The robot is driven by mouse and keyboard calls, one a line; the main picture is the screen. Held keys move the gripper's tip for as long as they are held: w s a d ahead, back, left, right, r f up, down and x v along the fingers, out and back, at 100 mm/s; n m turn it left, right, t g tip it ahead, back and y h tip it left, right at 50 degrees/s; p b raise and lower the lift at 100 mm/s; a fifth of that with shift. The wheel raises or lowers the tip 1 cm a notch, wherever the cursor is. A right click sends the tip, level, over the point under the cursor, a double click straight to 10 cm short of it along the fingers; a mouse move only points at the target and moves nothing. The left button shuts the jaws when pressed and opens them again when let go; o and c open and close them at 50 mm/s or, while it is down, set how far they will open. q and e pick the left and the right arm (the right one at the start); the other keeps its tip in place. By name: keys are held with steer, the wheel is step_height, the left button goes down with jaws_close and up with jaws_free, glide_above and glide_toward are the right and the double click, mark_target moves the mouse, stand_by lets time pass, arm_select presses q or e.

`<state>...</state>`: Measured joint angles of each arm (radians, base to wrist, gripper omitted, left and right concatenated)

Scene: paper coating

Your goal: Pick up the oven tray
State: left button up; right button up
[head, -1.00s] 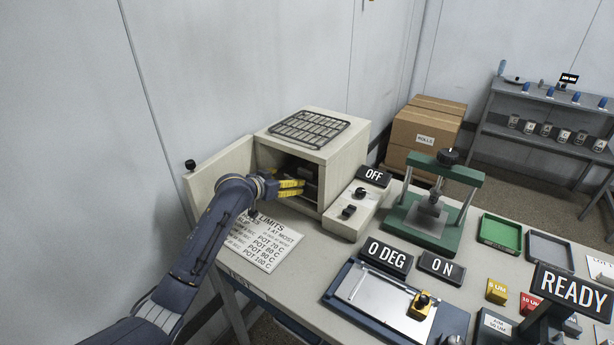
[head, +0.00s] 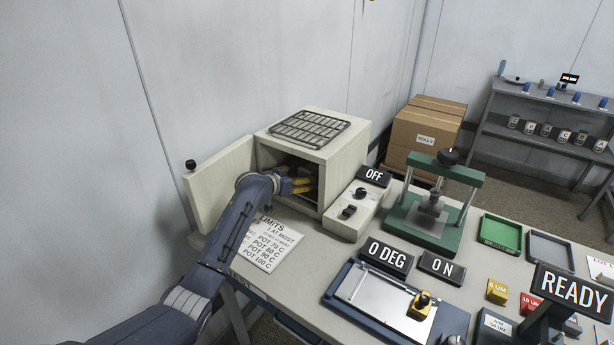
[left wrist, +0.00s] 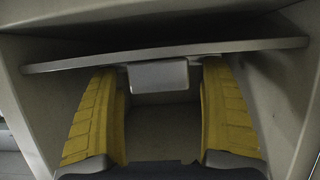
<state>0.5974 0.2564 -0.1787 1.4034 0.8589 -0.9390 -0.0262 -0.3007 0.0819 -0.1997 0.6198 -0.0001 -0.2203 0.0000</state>
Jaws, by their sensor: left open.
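The oven (head: 338,165) is a cream box with its door (head: 222,185) swung open to the left. My left gripper (head: 302,186) reaches into its opening, with yellow fingers. In the left wrist view my left gripper (left wrist: 162,85) is open, one finger on each side of a grey tab. The tab hangs at the front edge of the oven tray (left wrist: 220,47), a flat grey plate spanning the oven's inside. I cannot tell whether the fingers touch the tab. The tray is mostly hidden in the head view. My right gripper is not in view.
A wire rack (head: 309,129) lies on top of the oven. The control box (head: 350,213) with its OFF sign stands close on the right. A limits sheet (head: 265,243) lies in front. A green press (head: 425,225) stands farther right. The oven walls leave little side room.

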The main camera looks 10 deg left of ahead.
arm_select(q)
steer(key=shift+c, duration=0.4)
steer(key=c, duration=1.3)
steer(key=shift+c, duration=0.3)
steer(key=shift+r, duration=0.1)
